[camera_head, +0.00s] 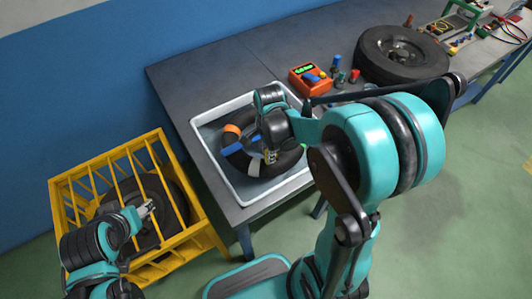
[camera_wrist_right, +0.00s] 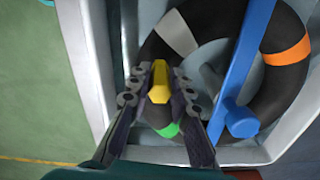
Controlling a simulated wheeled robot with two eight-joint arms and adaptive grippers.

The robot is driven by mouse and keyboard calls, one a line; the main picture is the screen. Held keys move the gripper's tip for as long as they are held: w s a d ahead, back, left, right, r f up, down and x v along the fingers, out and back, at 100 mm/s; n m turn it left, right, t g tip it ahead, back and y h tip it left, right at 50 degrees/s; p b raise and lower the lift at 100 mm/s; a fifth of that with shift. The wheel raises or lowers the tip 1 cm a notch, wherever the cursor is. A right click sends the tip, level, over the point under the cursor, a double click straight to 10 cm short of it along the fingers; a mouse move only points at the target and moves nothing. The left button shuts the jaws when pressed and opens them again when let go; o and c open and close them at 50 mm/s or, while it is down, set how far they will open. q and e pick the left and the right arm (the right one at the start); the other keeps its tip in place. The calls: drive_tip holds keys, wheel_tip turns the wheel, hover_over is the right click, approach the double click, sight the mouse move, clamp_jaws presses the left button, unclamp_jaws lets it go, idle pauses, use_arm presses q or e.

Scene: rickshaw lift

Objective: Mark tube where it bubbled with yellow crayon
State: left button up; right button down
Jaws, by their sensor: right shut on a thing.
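In the right wrist view the tube (camera_wrist_right: 281,82) shows as a ring. My right gripper (camera_head: 270,157) is over the tube. It is shut on the yellow crayon (camera_wrist_right: 158,82), which sticks out between the fingertips in front of the tube's side. Whether the crayon touches the rubber I cannot tell. My left gripper (camera_head: 147,209) is at the yellow crate, away from the tub; its jaw state is unclear.
A blue bar (camera_wrist_right: 250,60) crosses the ring in the right wrist view. The yellow crate (camera_head: 85,172) holds a dark tire. An orange meter (camera_head: 307,80), small bottles and a wheel (camera_head: 402,54) stand right of the tub. The bench's back left is bare.

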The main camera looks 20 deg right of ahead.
drive_tip(key=shift+a, duration=0.1)
idle(0.3)
drive_tip(key=shift+w+a+f, duration=0.1)
drive_tip(key=shift+w+a, duration=0.15)
drive_tip(key=shift+a, duration=0.2)
drive_tip(key=shift+w+a+f, duration=0.1)
drive_tip(key=shift+w+a, duration=0.1)
drive_tip(key=shift+a, duration=0.25)
drive_tip(key=shift+d, duration=0.1)
drive_tip(key=shift+s+d, duration=0.25)
drive_tip(key=shift+d, duration=0.25)
drive_tip(key=shift+s+d, duration=0.2)
drive_tip(key=shift+d, duration=0.25)
drive_tip(key=shift+a, duration=0.15)
drive_tip(key=shift+w+a, duration=0.25)
drive_tip(key=shift+a, duration=0.2)
drive_tip(key=shift+w+a, duration=0.2)
drive_tip(key=shift+a, duration=0.25)
drive_tip(key=shift+s+d, duration=0.1)
drive_tip(key=shift+d, duration=0.05)
drive_tip(key=shift+s+d+b, duration=0.3)
drive_tip(key=shift+s+d, duration=0.05)
drive_tip(key=shift+d, duration=0.55)
